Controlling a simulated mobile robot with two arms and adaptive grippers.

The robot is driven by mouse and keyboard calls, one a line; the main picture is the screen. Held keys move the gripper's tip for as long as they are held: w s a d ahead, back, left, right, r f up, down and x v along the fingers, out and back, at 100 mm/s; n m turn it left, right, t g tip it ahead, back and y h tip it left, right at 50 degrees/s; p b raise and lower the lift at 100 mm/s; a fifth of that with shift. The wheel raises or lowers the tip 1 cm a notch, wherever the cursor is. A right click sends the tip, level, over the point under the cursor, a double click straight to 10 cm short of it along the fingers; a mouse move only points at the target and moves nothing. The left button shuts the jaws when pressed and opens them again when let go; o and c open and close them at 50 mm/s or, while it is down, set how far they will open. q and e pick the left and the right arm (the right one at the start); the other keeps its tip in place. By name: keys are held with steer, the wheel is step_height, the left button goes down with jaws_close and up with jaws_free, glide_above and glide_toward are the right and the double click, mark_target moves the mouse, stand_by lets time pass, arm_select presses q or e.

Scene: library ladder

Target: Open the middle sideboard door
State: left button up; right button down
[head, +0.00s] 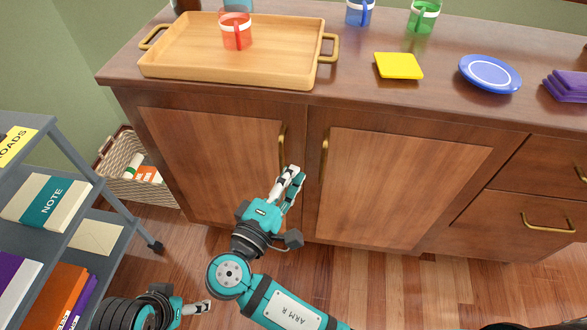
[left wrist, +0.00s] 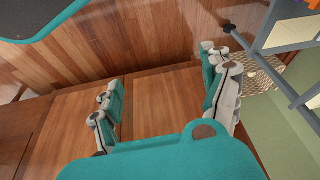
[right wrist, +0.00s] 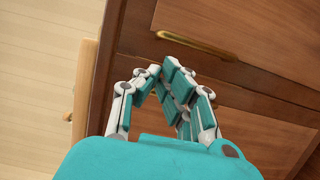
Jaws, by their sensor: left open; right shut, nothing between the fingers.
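The sideboard has a left door (head: 215,150) and a middle door (head: 395,180), both shut in the head view. The left door's brass handle (head: 283,148) and the middle door's brass handle (head: 323,165) stand upright near the seam between them. My right gripper (head: 292,178) is shut and empty in front of this seam, near the lower end of the left door's handle. In the right wrist view a brass handle (right wrist: 195,45) lies beyond the fingertips (right wrist: 160,75), apart from them. My left gripper (head: 205,307) is low at the bottom; its fingers are open and empty in the left wrist view (left wrist: 165,75).
A wooden tray (head: 185,65) with a red mug (head: 236,32) sits on the sideboard top. A yellow square (head: 398,66) and a blue plate (head: 490,74) lie right of it. Drawers (head: 535,175) are at right. A grey shelf cart (head: 60,185) and a basket (head: 125,185) stand left.

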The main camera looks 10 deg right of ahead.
mark_target(318, 134)
steer(key=b+x, duration=0.1)
steer(key=x, duration=0.8)
steer(key=shift+w+d, duration=0.1)
steer(key=shift+w, duration=0.05)
arm_select(q)
steer(key=w+d+r+t, duration=0.1)
steer(key=w+t, duration=0.2)
steer(key=w, duration=0.2)
steer(key=shift+w+d+r+h, duration=0.4)
steer(key=shift+s, duration=0.1)
